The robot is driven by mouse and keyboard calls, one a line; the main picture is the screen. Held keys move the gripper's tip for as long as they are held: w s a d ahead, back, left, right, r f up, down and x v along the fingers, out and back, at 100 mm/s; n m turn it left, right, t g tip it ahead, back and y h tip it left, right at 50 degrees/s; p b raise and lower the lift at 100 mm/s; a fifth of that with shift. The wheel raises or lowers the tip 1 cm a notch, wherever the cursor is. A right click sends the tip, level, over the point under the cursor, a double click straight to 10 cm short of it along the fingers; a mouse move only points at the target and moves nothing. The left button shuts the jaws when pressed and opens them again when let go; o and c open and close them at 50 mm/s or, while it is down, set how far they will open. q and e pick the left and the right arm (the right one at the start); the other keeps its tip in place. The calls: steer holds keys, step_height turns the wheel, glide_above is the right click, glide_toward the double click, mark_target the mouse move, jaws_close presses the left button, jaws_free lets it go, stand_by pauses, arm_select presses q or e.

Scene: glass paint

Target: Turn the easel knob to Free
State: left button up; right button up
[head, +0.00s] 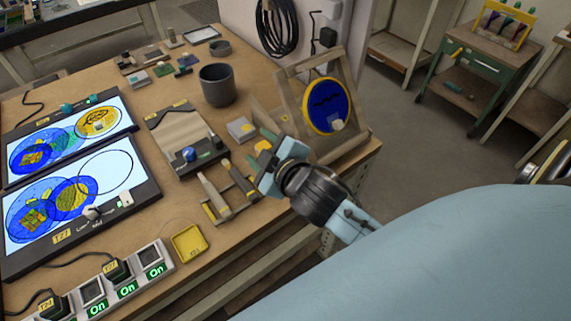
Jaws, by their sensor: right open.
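The wooden easel (356,136) stands at the right back corner of the table and leans back. It holds a round blue glass disc (330,103) with a yellow rim and dark wavy lines. A small pale piece (337,125) sits at the disc's lower edge; I cannot tell whether it is the knob. No label reading Free is legible. My right gripper (262,163) is open, left of and in front of the easel, above the table and apart from the disc. It partly hides small items behind it. My left gripper is not in view.
A dark cup (217,85) stands behind the gripper. A wooden rack with tools (216,196) lies close on its left. Two lit panels with coloured discs (125,175) fill the left. A power strip (137,284) and yellow tray (189,243) lie in front.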

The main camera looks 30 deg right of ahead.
steer(key=w+a+r+n+t+y, duration=0.25)
steer(key=a+r+n+y, duration=0.25)
steer(key=r+n, duration=0.25)
steer(key=w+a+r+n+t+y, duration=0.1)
steer(key=a+r+n+t+y, duration=0.25)
steer(key=r+n+y, duration=0.35)
steer(key=s+a+r+n+g+y, duration=0.1)
steer(key=s+a+n+g+y, duration=0.3)
steer(key=n+g, duration=0.65)
steer(key=s+a+n+g+y, duration=0.35)
steer(key=a+n+g, duration=0.3)
steer(key=n, duration=0.65)
steer(key=d+f+n+g+h, duration=0.4)
steer(key=d+f+n+h, duration=0.2)
steer(key=f+n+h, duration=0.25)
steer(key=w+d+f+n+h, duration=0.1)
steer(key=w+d+f+h, duration=0.1)
steer(key=d+h, duration=0.55)
steer(key=w+d+f+h, duration=0.1)
steer(key=d+h, duration=0.3)
steer(key=d, duration=0.7)
steer(key=shift+t, duration=0.3)
steer(key=f, duration=1.2)
steer(key=shift+w+a+f, duration=0.1)
steer(key=shift+w+f, duration=0.15)
steer(key=shift+f, duration=0.1)
